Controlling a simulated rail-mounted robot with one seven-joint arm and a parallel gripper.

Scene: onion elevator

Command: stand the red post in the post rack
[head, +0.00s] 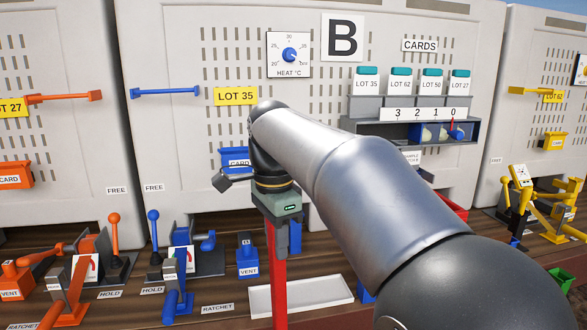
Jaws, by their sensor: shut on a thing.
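My gripper (284,232) is near the middle of the head view, pointing down, and is shut on the red post (278,285). The post is long, straight and hangs upright below the jaws. Its lower end runs out of the bottom of the picture, so I cannot see whether it touches anything. I cannot pick out the post rack in this view. My arm crosses from the lower right and hides much of the deck behind it.
A white shallow tray (318,297) lies behind the post. Blue levers (154,230) and a blue vent block (247,262) stand at left, orange levers (114,235) further left. A cards shelf (380,130) is on the grey wall; yellow levers (530,195) stand at right.

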